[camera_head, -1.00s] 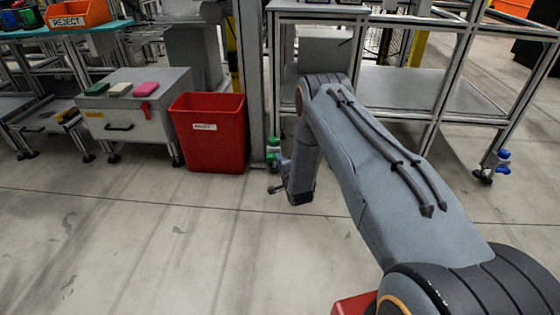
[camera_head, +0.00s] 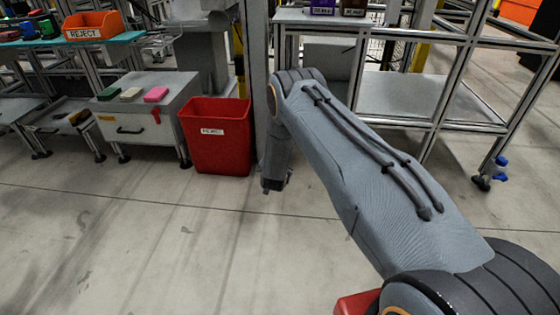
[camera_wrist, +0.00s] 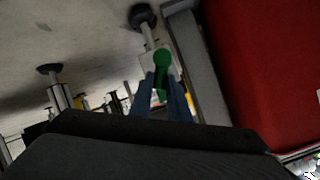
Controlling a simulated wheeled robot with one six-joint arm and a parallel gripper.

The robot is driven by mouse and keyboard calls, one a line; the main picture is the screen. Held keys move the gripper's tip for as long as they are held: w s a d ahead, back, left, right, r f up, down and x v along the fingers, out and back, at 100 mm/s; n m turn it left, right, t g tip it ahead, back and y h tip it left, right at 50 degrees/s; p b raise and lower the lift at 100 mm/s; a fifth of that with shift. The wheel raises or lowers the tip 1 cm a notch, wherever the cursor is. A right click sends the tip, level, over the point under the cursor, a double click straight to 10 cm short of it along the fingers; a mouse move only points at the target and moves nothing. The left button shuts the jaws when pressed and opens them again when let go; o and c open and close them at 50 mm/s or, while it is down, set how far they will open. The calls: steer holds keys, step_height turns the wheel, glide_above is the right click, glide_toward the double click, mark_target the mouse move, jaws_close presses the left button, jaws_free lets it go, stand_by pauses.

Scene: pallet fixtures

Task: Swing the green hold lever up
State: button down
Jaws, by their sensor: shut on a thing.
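The green hold lever (camera_wrist: 161,62) shows in the wrist view. It sits beside a grey frame post, near a dark foot. My gripper (camera_wrist: 162,84) has its two blue-grey fingers on either side of the lever's lower part and is shut on it. In the head view my arm covers the lever and the fingers, which are low beside the red bin.
A red reject bin (camera_head: 218,143) stands close left of my forearm and fills the right of the wrist view. A grey cabinet (camera_head: 140,120) with coloured blocks on top is further left. A metal frame rack (camera_head: 436,124) stands behind my arm. The floor in front is clear.

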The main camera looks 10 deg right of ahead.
steer(key=a+n+h+b, duration=0.2)
steer(key=n, duration=0.1)
steer(key=shift+w+r+n+g+h, duration=0.1)
steer(key=shift+w+n+g+h, duration=0.2)
steer(key=shift+w+g, duration=0.1)
stand_by(0.4)
steer(key=c, duration=1.7)
jaws_free()
steer(key=shift+o, duration=0.2)
steer(key=shift+s+r, duration=0.1)
steer(key=p+v, duration=0.3)
steer(key=v, duration=0.4)
steer(key=shift+s+a, duration=0.25)
steer(key=shift+r, duration=0.1)
